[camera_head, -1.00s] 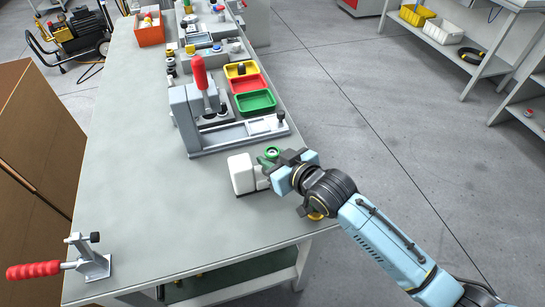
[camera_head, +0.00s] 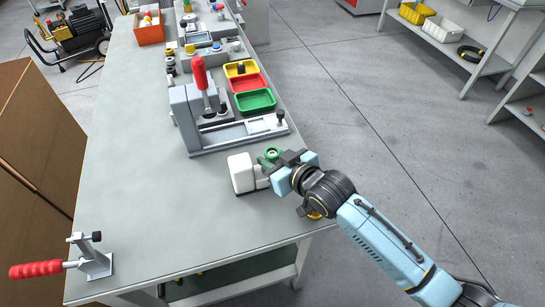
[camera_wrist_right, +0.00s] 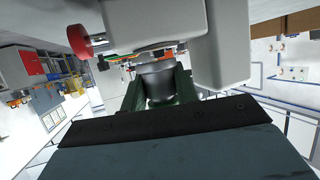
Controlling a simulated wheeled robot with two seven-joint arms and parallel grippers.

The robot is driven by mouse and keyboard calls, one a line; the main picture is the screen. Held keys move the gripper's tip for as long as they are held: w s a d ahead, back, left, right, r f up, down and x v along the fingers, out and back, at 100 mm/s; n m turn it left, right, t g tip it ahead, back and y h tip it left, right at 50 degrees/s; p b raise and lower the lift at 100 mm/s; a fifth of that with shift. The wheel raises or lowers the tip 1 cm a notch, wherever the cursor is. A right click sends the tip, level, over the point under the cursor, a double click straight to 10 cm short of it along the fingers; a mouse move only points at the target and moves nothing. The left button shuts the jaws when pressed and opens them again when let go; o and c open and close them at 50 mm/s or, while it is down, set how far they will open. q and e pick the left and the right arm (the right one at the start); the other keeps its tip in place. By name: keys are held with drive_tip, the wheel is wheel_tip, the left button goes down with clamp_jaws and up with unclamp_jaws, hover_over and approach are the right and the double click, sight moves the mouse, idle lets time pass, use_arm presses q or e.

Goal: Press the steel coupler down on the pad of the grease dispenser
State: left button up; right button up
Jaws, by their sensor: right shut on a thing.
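The grease dispenser (camera_head: 241,173) is a white block standing near the right edge of the bench, with a smaller pale part on its right side. My right gripper (camera_head: 272,157) is just right of and beyond it. Its green fingers are shut on the steel coupler, a dark grey cylinder (camera_wrist_right: 158,82) that shows between them in the right wrist view. A large pale grey body (camera_wrist_right: 222,45), probably the dispenser, is close beside the fingers there. The pad cannot be made out, so I cannot tell whether the coupler touches it. My left gripper is out of view.
A grey press fixture (camera_head: 190,118) with a red handle stands behind the dispenser. Yellow, red and green trays (camera_head: 256,101) line its far right. A red-handled toggle clamp (camera_head: 93,262) is at the front left. The bench middle (camera_head: 135,170) is clear.

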sight(272, 152)
drive_tip(key=shift+f, duration=0.65)
idle(0.5)
drive_tip(key=shift+r+p, duration=0.9)
drive_tip(key=shift+r, duration=0.1)
drive_tip(key=shift+r+p, duration=1.5)
drive_tip(key=shift+p, duration=0.1)
